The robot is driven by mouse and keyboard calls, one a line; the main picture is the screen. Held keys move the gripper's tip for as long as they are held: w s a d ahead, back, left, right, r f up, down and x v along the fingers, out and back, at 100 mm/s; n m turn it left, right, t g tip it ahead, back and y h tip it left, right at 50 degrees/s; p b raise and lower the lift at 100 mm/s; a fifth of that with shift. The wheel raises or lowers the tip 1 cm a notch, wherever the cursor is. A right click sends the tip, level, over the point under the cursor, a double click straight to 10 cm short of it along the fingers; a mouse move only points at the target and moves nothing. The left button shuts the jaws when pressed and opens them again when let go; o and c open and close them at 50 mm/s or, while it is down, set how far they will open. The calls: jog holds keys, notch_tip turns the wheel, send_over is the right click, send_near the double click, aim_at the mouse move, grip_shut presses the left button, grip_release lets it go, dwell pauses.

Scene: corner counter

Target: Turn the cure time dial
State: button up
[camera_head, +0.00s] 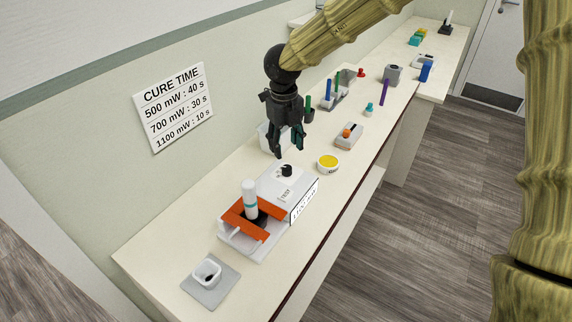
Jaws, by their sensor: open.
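The cure time dial appears to be the small black knob (286,170) on top of a white device (272,184) on the counter. A label reading about 1100 mW (305,201) is on the device's front side. My gripper (288,150) hangs above and just behind the knob, pointing down, with its fingers apart and nothing between them. It looks clear of the knob, though the exact height gap is hard to judge. The dial's pointer setting is too small to read.
A wall sign (175,106) lists 500 mW : 40 s, 700 mW : 30 s, 1100 mW : 10 s. An orange frame (238,224) with a white-capped cylinder (250,198) stands left of the knob. A yellow-topped round tub (328,163) is to the right. A white box (268,139) stands behind my gripper.

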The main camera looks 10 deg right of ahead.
aim_at(287, 167)
notch_tip(287, 167, down, 9)
jog(key=shift+d+r+p, duration=0.15)
jog(key=shift+r+p, duration=0.05)
jog(key=shift+p, duration=0.6)
jog(key=c, duration=1)
